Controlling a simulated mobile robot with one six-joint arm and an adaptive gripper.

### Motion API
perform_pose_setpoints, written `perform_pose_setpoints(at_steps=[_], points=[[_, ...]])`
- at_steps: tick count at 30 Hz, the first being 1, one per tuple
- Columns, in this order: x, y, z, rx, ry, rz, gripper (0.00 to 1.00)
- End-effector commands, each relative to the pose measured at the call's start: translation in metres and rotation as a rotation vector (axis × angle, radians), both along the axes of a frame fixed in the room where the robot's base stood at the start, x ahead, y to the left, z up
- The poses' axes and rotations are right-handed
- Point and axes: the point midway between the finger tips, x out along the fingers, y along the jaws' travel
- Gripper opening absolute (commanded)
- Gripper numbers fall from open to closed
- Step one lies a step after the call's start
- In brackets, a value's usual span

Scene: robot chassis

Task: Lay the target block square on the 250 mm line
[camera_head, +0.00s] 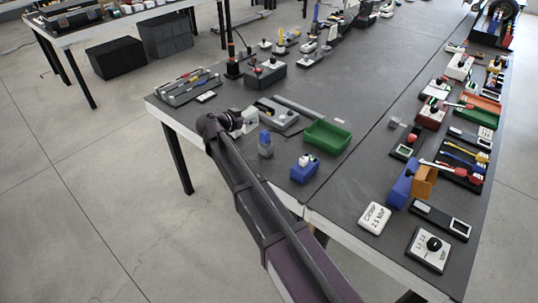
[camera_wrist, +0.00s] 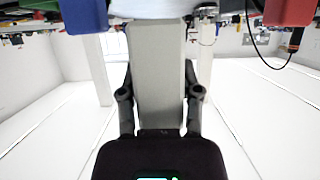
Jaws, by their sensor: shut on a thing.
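My gripper (camera_wrist: 158,100) is shut on a long grey block (camera_wrist: 157,70), with a dark finger on each side of it. In the wrist view the block runs up from the gripper's dark body to a pale shape at the top edge. In the head view my gripper (camera_head: 238,122) is at the near left part of the dark table, by a grey fixture (camera_head: 281,115) with a long strip. The held block is hard to make out there. I cannot make out a 250 mm line in either view.
On the dark table (camera_head: 345,195), a grey and blue block (camera_head: 265,145), a green tray (camera_head: 326,136) and a blue box (camera_head: 304,169) stand near my gripper. Several tools lie along the right side. A bare strip runs down the middle of the table.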

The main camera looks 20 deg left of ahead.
Motion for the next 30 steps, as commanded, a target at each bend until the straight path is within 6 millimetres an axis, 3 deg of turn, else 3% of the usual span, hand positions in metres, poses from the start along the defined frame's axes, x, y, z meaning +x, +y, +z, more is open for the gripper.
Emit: perform_pose_setpoints(at_steps=[11,30], points=[[-0.001,0.001,-0.006,-0.001,-0.001,0.001,0.0],[-0.001,0.001,-0.06,-0.001,-0.001,0.001,0.0]])
